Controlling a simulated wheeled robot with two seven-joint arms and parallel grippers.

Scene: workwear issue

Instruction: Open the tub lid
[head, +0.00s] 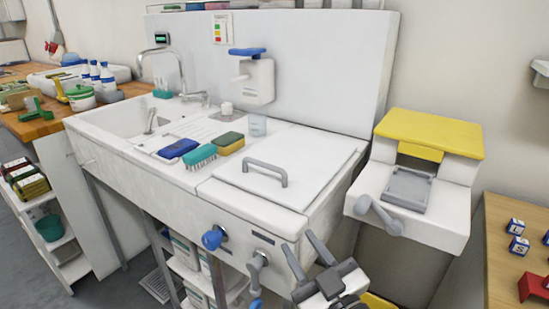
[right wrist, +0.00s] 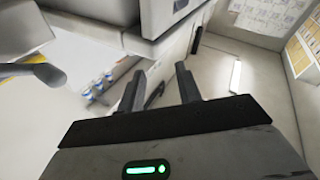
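The tub lid (head: 283,165) is a flat white panel with a grey bar handle (head: 262,168), lying shut on the right part of the white sink unit. My right gripper (head: 307,252) is in front of the unit, below the lid's front edge and apart from the handle. Its two dark fingers are spread with nothing between them; they also show in the right wrist view (right wrist: 160,88). The lid handle cannot be made out in the right wrist view. My left gripper does not show in the head view.
A blue knob (head: 213,238) and a grey lever (head: 257,262) stick out of the unit's front near my right gripper. A yellow-topped machine (head: 430,135) stands on the right.

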